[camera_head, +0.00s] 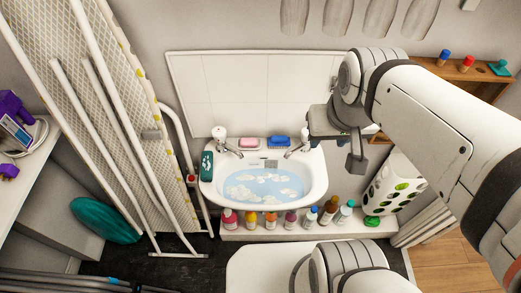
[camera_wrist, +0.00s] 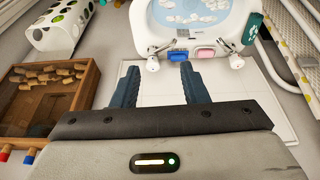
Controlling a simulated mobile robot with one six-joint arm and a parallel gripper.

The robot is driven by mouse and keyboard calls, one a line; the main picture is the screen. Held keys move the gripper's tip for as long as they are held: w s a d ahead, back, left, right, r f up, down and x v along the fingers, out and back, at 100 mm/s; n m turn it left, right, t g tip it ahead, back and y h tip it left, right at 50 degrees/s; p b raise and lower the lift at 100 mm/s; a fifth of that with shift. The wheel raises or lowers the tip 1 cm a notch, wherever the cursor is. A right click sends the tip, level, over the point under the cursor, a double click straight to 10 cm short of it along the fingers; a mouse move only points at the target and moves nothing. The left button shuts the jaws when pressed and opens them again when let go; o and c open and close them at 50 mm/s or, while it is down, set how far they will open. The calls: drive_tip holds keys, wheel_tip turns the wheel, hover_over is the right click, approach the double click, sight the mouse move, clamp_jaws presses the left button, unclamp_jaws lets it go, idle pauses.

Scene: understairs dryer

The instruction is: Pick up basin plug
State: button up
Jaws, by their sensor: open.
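The white basin (camera_head: 316,180) is on the wall in the head view, filled with blue water and white foam. It also shows at the top of the wrist view (camera_wrist: 150,40). I cannot make out the basin plug in either view; the water and foam cover the bowl's bottom. My gripper (camera_head: 352,155) is above and to the right of the basin in the head view. In the wrist view my gripper (camera_wrist: 160,80) has its two dark fingers spread apart, with nothing between them.
Two taps (camera_head: 221,138) (camera_head: 302,140), a pink soap (camera_head: 248,142) and a blue sponge (camera_head: 279,141) are at the basin's back rim. Several bottles (camera_head: 270,220) line a ledge below. A folded ironing board (camera_head: 105,110) leans at left. A wooden shelf (camera_head: 460,72) is at right.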

drive_tip(key=shift+o, duration=0.5)
drive_tip(key=w+a+f+b, duration=0.2)
drive_tip(key=f+b, duration=0.3)
drive_tip(key=f, duration=0.3)
drive_tip(key=w+a+f+n+g+b, duration=0.1)
drive_tip(key=w+a+f+b, duration=0.1)
drive_tip(key=w+f+b, duration=0.3)
wheel_tip(320, 180, down, 3)
drive_tip(key=shift+r+g+b, duration=0.15)
drive_tip(key=shift+g+b, duration=0.15)
drive_tip(key=shift+b, duration=0.05)
drive_tip(key=n+g+b, duration=0.2)
drive_tip(key=b, duration=0.9)
hover_over(263, 190)
drive_tip(key=f, duration=2.2)
drive_tip(key=shift+s+a, duration=0.1)
drive_tip(key=shift+a, duration=0.1)
drive_tip(key=f, duration=0.7)
drive_tip(key=shift+d+f, duration=0.2)
drive_tip(key=shift+d, duration=0.05)
drive_tip(key=shift+c, duration=0.4)
clamp_jaws()
